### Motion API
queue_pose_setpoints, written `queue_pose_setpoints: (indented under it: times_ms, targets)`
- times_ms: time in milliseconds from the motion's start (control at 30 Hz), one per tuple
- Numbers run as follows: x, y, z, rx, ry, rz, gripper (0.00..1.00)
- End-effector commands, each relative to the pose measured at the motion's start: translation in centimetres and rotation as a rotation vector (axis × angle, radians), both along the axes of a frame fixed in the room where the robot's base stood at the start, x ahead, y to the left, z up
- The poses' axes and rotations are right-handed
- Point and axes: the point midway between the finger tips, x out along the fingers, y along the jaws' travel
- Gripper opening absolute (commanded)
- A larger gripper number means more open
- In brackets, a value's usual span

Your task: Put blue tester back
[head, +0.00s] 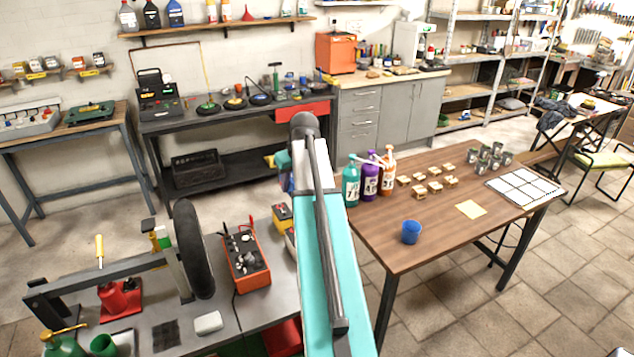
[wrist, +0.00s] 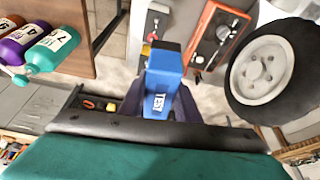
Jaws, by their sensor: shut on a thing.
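The blue tester (wrist: 162,72), a blue block with a white TEST label, is in my gripper (wrist: 163,92) in the wrist view. The dark fingers are shut on its sides, and its far end points away from my wrist. It appears to be above the edge of the grey workbench; the gap below cannot be judged. In the head view my arm hides most of the gripper and the tester. A yellow and black device (head: 282,218) stands on the workbench (head: 248,318) just left of my arm.
An orange control box (head: 246,262) and an upright black wheel (head: 194,249) stand on the workbench; the box also shows in the wrist view (wrist: 215,35). A wooden table (head: 432,232) at right holds bottles (head: 370,182), a blue cup (head: 411,232) and small blocks. Floor shows between the two.

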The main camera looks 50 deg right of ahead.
Motion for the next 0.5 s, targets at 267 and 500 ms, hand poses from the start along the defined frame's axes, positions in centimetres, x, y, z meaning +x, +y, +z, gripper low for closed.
queue_pose_setpoints:
  times_ms: [267, 500]
  targets:
    - [3.9, 8.8, 1.2, -0.001, 0.002, 0.061, 0.00]
    - [6.3, 16.1, 2.2, -0.002, 0.002, 0.106, 0.00]
